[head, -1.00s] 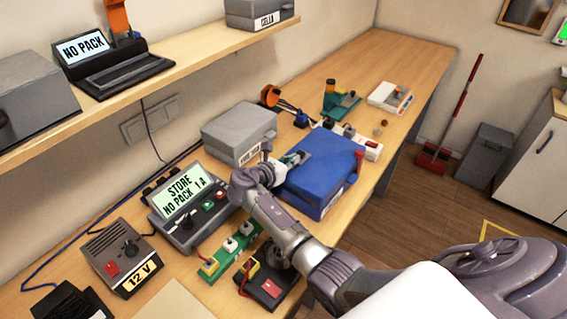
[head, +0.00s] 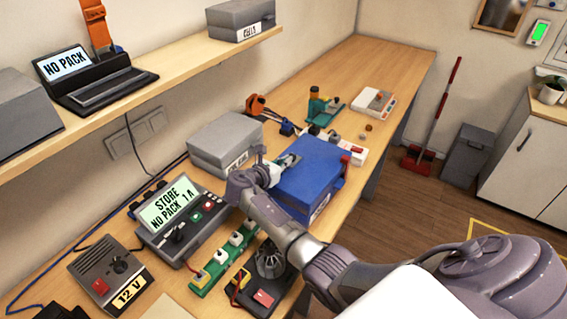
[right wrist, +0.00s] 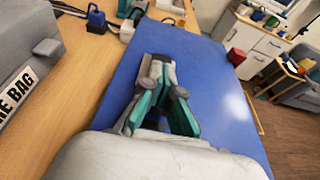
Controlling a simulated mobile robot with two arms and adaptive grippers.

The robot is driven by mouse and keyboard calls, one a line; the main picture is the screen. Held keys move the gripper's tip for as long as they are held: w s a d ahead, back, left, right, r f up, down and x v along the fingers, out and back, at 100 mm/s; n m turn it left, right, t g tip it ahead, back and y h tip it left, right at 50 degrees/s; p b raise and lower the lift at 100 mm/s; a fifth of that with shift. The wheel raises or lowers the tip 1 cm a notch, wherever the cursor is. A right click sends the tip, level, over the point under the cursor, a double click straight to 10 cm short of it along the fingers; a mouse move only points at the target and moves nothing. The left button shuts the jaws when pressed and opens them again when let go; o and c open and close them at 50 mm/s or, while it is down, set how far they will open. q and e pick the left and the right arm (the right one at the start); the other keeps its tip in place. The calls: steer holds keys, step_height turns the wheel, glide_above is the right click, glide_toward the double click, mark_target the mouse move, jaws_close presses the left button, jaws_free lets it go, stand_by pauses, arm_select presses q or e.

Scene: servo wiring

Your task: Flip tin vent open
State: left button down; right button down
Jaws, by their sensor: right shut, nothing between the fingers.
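A blue tin (head: 318,165) with a closed lid sits on the bench, and its lid fills the middle of the right wrist view (right wrist: 215,95). A small red part (head: 345,162) is at its far right edge; it also shows in the right wrist view (right wrist: 236,57). I cannot tell for sure that this is the vent. My right gripper (head: 290,159) is over the left part of the lid. Its teal-lined fingers (right wrist: 158,66) are shut and empty; I cannot tell if they touch the lid. My left gripper is out of view.
A grey labelled box (head: 224,143) stands close left of the tin. A store console (head: 180,215), a green strip with switches (head: 222,260) and a 12 V supply (head: 112,275) are nearer. A shelf (head: 185,68) overhangs the bench's left side.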

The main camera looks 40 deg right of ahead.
steer(key=shift+a, duration=0.1)
steer(key=v, duration=1.1)
steer(key=shift+s+a, duration=0.15)
steer(key=shift+a, duration=0.2)
steer(key=shift+r, duration=0.1)
